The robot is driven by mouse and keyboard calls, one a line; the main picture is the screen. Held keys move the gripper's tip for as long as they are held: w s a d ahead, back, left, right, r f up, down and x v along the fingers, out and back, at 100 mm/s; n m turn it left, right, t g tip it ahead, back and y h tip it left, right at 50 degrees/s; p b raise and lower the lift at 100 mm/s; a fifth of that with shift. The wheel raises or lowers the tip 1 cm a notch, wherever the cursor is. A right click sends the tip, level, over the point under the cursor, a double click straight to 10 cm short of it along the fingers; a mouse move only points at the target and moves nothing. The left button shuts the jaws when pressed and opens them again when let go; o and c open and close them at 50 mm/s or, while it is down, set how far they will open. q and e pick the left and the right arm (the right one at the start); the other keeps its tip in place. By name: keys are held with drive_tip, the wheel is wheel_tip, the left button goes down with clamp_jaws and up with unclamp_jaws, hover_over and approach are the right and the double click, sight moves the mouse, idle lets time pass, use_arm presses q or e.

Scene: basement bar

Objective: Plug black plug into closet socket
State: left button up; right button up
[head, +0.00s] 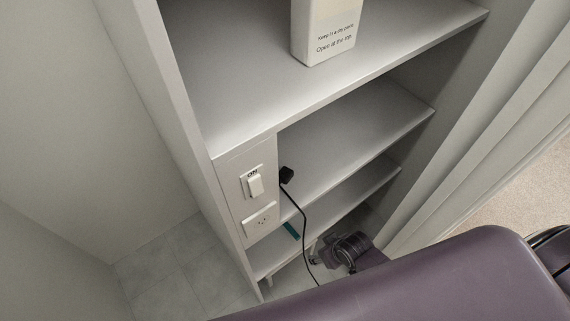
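The black plug (287,174) is at the left end of the middle shelf, right beside the edge of the white panel. Its black cord (304,222) hangs down past the lower shelf. The closet socket (260,219) is a white plate low on the panel, below a white switch, and nothing is in it. A dark purple wrist of mine, seemingly the right one, is low by the closet's bottom. Its gripper (314,255) shows only as a small part, apart from the plug, and its fingers are unclear. My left gripper is not in view.
A white carton (326,30) stands on the top shelf (235,80). A small teal item (291,230) is on the lower shelf. The closet's side walls bound the shelves. Tiled floor (165,265) is at lower left. My purple body covers the bottom right.

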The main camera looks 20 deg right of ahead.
drive_tip(key=w+a+r+n+y+p, duration=0.1)
drive_tip(key=a+r+n+p, duration=0.2)
drive_tip(key=r, duration=1.2)
drive_tip(key=w+a+r+n+y+p, duration=0.15)
drive_tip(key=a+r, duration=0.35)
drive_tip(key=r, duration=0.9)
drive_tip(key=shift+h, duration=0.25)
drive_tip(key=w+d, duration=0.1)
drive_tip(key=d, duration=0.1)
drive_tip(key=w+d+f, duration=0.1)
drive_tip(key=w+d, duration=0.1)
drive_tip(key=d, duration=0.1)
drive_tip(key=w+d, duration=0.1)
drive_tip(key=d, duration=0.2)
drive_tip(key=shift+w+f+p, duration=0.2)
drive_tip(key=shift+w+p, duration=0.15)
drive_tip(key=shift+w, duration=0.05)
drive_tip(key=shift+d, duration=0.25)
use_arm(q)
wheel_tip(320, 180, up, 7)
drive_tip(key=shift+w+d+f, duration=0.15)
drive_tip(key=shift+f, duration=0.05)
use_arm(e)
drive_tip(key=shift+w+a, duration=0.1)
